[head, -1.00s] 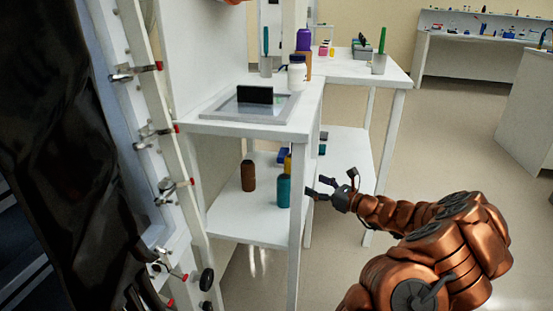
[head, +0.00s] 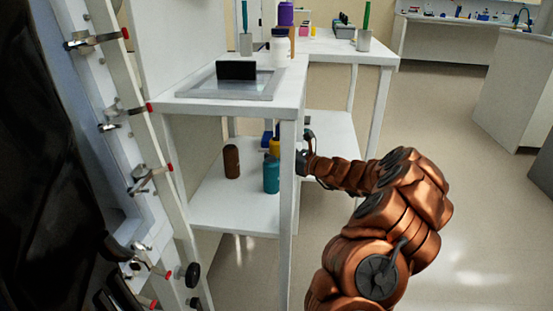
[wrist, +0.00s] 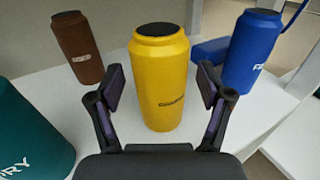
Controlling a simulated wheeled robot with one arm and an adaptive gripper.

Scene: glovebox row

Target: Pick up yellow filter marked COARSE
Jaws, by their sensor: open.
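The yellow filter (wrist: 160,85) stands upright in the middle of the wrist view, with a dark top and small dark lettering that I cannot read clearly. My gripper (wrist: 160,108) is open, with one finger on each side of the yellow filter's near part. I cannot tell whether the fingers touch it. In the head view the yellow filter (head: 275,146) is partly hidden behind a teal filter on the lower shelf (head: 225,205). My gripper's fingers are mostly hidden there by the white table leg.
The teal filter (head: 271,175) is close at left in the wrist view (wrist: 25,135). A brown filter (wrist: 78,48) stands back left, a blue filter (wrist: 252,50) back right. A white table leg (head: 288,200) stands beside my arm. The tabletop above holds a framed tray (head: 205,88).

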